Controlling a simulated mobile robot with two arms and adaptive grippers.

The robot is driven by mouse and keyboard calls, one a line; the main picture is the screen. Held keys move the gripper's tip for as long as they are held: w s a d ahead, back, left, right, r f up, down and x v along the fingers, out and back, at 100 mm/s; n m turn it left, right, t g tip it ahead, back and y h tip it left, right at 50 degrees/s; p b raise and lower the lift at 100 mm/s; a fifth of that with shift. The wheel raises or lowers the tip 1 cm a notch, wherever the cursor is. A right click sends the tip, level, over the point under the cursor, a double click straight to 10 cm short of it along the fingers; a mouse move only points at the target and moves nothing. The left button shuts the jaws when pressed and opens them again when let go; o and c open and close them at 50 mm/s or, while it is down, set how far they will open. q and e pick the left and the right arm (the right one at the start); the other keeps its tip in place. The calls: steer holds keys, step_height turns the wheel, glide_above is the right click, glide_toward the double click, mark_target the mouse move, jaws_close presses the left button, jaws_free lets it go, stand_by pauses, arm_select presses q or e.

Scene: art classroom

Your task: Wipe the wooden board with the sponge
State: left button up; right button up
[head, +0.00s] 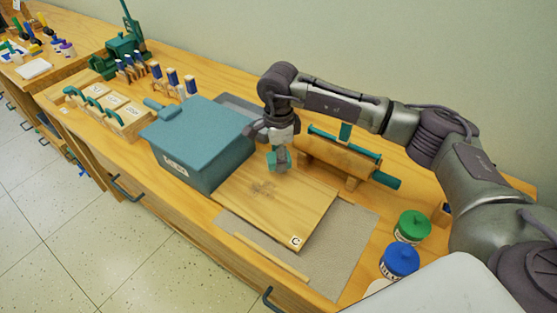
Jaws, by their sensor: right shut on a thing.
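The wooden board (313,205) is light wood with a "C" label at its near corner. It lies on a grey mat (345,240) on the bench. Brownish smudges (263,189) show on its left middle part. My right gripper (279,148) points down over the board's far edge and is shut on a small teal and grey block, which looks like the sponge (278,160). Whether the sponge touches the board cannot be told. My left gripper is out of view.
A large teal box (200,140) stands directly left of the board. Behind the board is a wooden rack (335,158) with a green bar. Green (412,225) and blue (399,258) lidded jars stand at the right. A wooden strip (270,257) lies in front on the mat.

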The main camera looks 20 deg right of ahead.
step_height(320, 180, up, 2)
steer(key=shift+r+p, duration=0.1)
steer(key=shift+p, duration=0.3)
steer(key=shift+w+r+p, duration=0.1)
steer(key=shift+r+p, duration=0.3)
steer(key=shift+r, duration=0.2)
steer(key=shift+r+p, duration=0.35)
steer(key=shift+r, duration=0.45)
steer(key=shift+f, duration=0.1)
